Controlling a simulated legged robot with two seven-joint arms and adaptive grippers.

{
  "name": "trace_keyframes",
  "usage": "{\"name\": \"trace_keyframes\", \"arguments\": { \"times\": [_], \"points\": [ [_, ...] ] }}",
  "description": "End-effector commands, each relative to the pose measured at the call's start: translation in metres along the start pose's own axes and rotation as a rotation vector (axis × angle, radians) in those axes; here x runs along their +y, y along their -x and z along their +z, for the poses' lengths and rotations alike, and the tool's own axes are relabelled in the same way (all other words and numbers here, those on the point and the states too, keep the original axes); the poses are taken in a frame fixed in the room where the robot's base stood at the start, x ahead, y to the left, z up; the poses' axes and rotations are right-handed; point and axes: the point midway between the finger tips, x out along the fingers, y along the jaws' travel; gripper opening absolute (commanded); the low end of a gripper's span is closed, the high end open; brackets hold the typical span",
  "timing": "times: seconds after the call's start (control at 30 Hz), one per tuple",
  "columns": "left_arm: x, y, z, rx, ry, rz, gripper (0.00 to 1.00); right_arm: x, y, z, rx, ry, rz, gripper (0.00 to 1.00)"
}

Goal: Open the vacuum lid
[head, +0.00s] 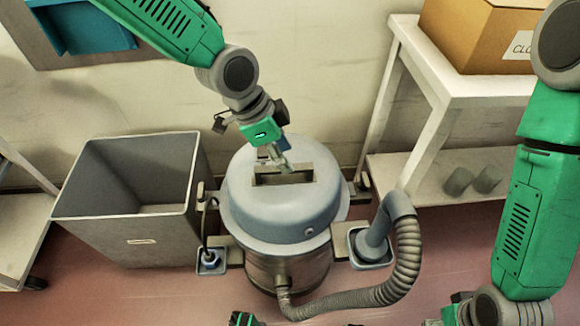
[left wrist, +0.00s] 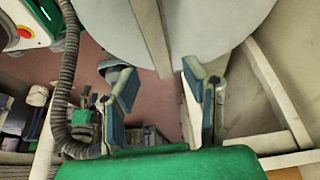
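The vacuum stands on the floor, with a round blue-grey lid (head: 283,216) seated on a metal drum (head: 290,265). A raised handle (head: 322,166) spans the top of the lid. My left gripper (head: 275,158) is just above the lid, at the handle. In the left wrist view its two fingers (left wrist: 161,95) are apart, with a beige bar (left wrist: 152,36) running down between them beside the pale lid (left wrist: 215,25). I cannot tell whether either finger touches the handle. My right arm comes down at the right; its gripper is not clearly in view.
A grey bin (head: 125,225) stands close to the left of the vacuum. A ribbed hose (head: 408,250) curves around its right front. A white shelf unit (head: 425,105) bearing a cardboard box (head: 470,35) stands at the right. A wall is close behind.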

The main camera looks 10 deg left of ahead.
Motion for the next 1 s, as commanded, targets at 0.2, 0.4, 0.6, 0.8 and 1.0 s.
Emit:
{"name": "trace_keyframes", "arguments": {
  "times": [0.2, 0.4, 0.6, 0.8, 1.0],
  "points": [
    [-0.001, -0.028, 0.003, 0.003, 0.003, 0.0, 0.4, 0.0, -0.012, 0.001, 0.0, 0.0, 0.0, 0.4],
    [-0.001, -0.033, 0.002, 0.002, 0.003, -0.001, 0.4, 0.0, -0.013, 0.001, 0.0, 0.001, 0.0, 0.4],
    [0.0, -0.033, 0.0, 0.001, 0.003, -0.001, 0.36, 0.0, -0.012, 0.001, 0.0, 0.0, 0.0, 0.4],
    [-0.001, -0.033, 0.001, 0.002, 0.003, 0.0, 0.0, 0.0, -0.012, 0.001, 0.0, 0.0, 0.0, 0.4],
    [-0.002, -0.03, -0.001, 0.004, 0.007, 0.009, 0.0, 0.0, -0.007, 0.0, 0.0, 0.0, 0.0, 0.4]
  ]
}}
